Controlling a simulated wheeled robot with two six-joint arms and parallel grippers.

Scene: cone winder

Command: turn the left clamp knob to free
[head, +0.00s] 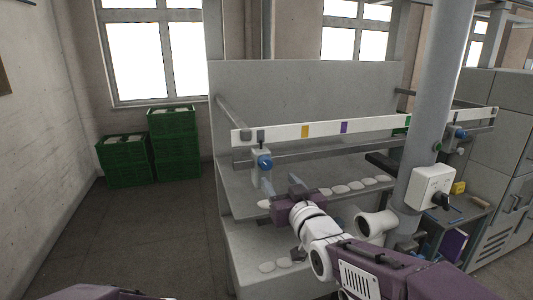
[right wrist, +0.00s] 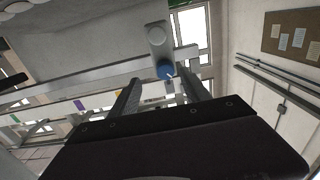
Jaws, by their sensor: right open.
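The left clamp knob (head: 264,162) is blue and sits on a small grey clamp block near the left end of a long white rail (head: 375,121). It also shows in the right wrist view (right wrist: 166,72), ahead of the fingertips and between them in the picture, with a pale mark on it. My right gripper (head: 284,184) is open and empty, just below and to the right of the knob in the head view. The fingers appear apart from the knob, but the exact gap is hard to judge. My left gripper is out of view.
A second blue knob (head: 461,133) sits at the rail's right end. Pale discs (head: 340,189) line the shelf below. A grey column (head: 432,100) with a white switch box (head: 431,187) stands at right. Green crates (head: 174,146) stand at the back left; the floor there is clear.

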